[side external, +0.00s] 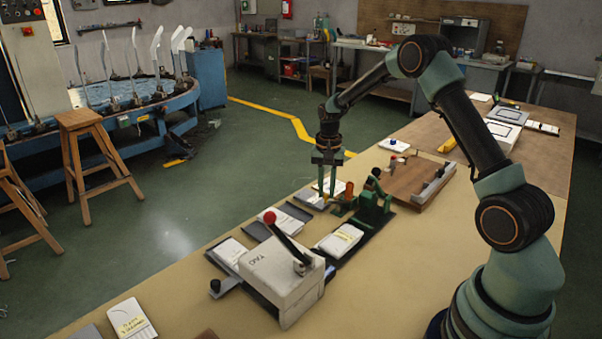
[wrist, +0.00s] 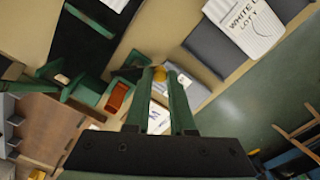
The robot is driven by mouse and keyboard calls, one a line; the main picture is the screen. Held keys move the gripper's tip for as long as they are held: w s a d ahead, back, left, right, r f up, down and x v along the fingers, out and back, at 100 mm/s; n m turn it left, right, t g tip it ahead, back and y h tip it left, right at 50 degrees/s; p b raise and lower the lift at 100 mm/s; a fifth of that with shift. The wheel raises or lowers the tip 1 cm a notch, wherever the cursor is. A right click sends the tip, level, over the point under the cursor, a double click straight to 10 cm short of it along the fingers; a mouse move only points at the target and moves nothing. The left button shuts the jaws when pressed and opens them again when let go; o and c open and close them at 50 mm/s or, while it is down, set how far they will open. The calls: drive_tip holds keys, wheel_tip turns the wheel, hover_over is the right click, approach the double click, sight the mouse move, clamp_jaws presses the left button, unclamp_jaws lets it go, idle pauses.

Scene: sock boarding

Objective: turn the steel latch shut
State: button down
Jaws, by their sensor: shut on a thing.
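My gripper (side external: 328,197) points down at the left end of a green fixture (side external: 372,205). In the wrist view its fingers (wrist: 163,80) come close together on a small yellow knob (wrist: 160,73), which is mostly hidden by the fingertips. An orange block (wrist: 118,97) stands beside the fingers on the fixture, and it also shows in the side view (side external: 348,190). I cannot clearly make out the steel latch. A grey metal bar (side external: 440,180) lies along the right edge of a wooden board (side external: 405,187), but I cannot tell whether it is the latch.
A white box press (side external: 285,275) with a red-knobbed lever (side external: 270,218) stands in front of the fixture. White packets lie on dark pads along the table's left edge, one of them lettered (wrist: 245,22). The table front right (side external: 390,290) is clear apart from my arm.

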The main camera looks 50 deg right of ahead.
drive_tip(key=n, duration=0.1)
drive_tip(key=s+n, duration=0.1)
drive_tip(key=n, duration=0.2)
drive_tip(key=shift+s+a+n, duration=0.15)
drive_tip(key=shift+a+n, duration=0.15)
drive_tip(key=shift+a, duration=0.1)
drive_tip(key=shift+s+a+r+n, duration=0.1)
drive_tip(key=shift+s+n, duration=0.2)
drive_tip(key=shift+n, duration=0.8)
drive_tip(key=shift+s+n, duration=0.3)
drive_tip(key=shift+n, duration=0.8)
drive_tip(key=c, duration=0.8)
unclamp_jaws()
drive_tip(key=shift+s, duration=0.1)
drive_tip(key=shift+o, duration=0.2)
wheel_tip(320, 180, up, 12)
drive_tip(key=shift+a+r, duration=0.1)
